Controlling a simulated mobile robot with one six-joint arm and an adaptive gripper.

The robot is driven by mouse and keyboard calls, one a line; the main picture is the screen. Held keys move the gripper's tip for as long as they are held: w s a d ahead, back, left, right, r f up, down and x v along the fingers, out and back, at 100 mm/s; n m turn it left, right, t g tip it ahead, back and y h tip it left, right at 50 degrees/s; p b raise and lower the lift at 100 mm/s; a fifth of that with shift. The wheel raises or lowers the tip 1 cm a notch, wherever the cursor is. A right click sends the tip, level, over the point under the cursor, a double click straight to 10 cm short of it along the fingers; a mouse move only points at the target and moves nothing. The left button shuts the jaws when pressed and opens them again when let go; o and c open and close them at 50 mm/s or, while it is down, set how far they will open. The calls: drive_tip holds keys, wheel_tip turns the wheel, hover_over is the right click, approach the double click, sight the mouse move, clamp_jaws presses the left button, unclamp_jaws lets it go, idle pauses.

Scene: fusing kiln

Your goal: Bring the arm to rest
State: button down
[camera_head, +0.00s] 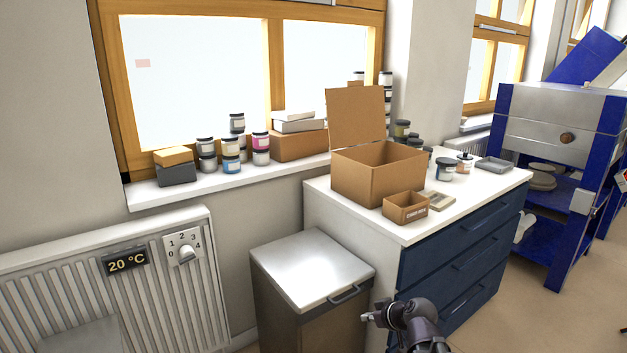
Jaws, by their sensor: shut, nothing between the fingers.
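My gripper (369,316) shows at the bottom of the head view, on the end of my dark arm. It is shut and empty. It is in front of the dark blue drawer cabinet and to the right of the lidded metal bin (312,268). In the picture it lies just below the bin's lid handle; I cannot tell how far apart they are. Most of my arm is outside the frame.
A drawer cabinet (462,252) carries an open cardboard box (372,178), a small box (404,208), jars and a grey tray (495,165). A radiator (110,290) stands left. A blue kiln stand (560,225) stands right. Floor (540,320) is clear at lower right.

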drive_tip(key=s+d+f+m+g+h, duration=0.1)
drive_tip(key=s+f+m+g+h, duration=0.6)
drive_tip(key=s, duration=0.4)
wheel_tip(320, 180, up, 36)
drive_tip(key=y+p, duration=0.1)
drive_tip(key=p, duration=3.4)
drive_tip(key=shift+d+f+n+g, duration=0.15)
drive_tip(key=shift+d+n+g, duration=0.05)
drive_tip(key=shift+n+g, duration=0.2)
drive_tip(key=shift+w, duration=0.1)
